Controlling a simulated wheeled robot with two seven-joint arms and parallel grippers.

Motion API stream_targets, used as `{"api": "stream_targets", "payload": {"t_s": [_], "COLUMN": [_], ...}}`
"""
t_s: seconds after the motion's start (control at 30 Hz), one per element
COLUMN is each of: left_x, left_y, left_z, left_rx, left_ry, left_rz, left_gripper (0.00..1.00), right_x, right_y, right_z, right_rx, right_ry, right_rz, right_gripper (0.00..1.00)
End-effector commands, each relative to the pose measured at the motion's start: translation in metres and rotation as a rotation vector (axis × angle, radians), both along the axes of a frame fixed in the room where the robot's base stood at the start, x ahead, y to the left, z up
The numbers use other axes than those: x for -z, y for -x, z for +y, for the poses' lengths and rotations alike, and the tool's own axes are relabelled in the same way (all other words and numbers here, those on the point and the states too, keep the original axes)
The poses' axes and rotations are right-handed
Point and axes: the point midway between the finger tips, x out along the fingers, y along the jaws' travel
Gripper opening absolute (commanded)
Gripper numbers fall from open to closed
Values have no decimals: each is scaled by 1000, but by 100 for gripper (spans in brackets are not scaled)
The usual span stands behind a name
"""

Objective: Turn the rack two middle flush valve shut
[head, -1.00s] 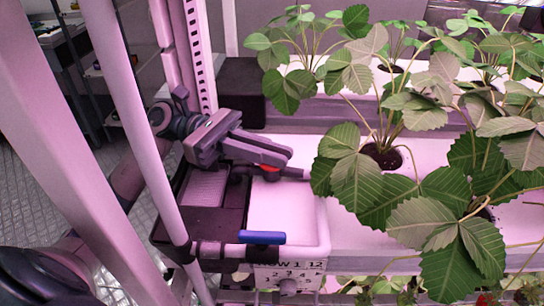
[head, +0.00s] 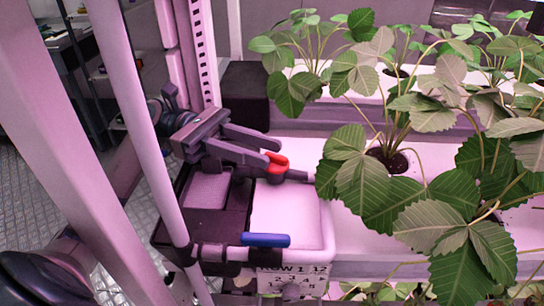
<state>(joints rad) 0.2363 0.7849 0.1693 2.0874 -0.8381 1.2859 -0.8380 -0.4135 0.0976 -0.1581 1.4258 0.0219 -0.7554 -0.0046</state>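A valve with a red handle (head: 278,162) sits on a grey pipe stub at the back of the white channel end. A second valve with a long blue handle (head: 265,240) lies crosswise at the front edge. I cannot tell from labels which one is the middle flush valve. My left gripper (head: 273,152) is at the red handle, its two fingers apart with a gap between them. The lower fingertip is close to or touching the red handle and hides part of it. My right gripper is not in view.
Pink rack posts (head: 140,120) stand at the left, close to my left arm. Strawberry plants (head: 440,215) fill the right, with leaves near the red handle. A black box (head: 246,95) stands behind the gripper. A numbered sign (head: 292,280) hangs below the blue handle.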

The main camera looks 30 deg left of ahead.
Motion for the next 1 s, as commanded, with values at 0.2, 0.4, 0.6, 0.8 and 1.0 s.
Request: {"api": "stream_targets", "payload": {"t_s": [0.2,0.4,0.6,0.8,1.0], "left_x": [2,1,0,0,-5], "left_y": [1,2,2,2,-4], "left_z": [28,39,40,40,35], "left_rx": [-1,0,1,1,-8], "left_ry": [-1,0,0,1,11], "left_rz": [0,-1,-1,0,6], "left_gripper": [29,29,29,33,33], "right_x": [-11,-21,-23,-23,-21], "right_y": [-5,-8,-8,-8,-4], "right_z": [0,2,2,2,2], "right_rx": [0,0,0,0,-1], "right_ry": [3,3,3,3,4], "right_rz": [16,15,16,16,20], "right_gripper": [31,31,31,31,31]}}
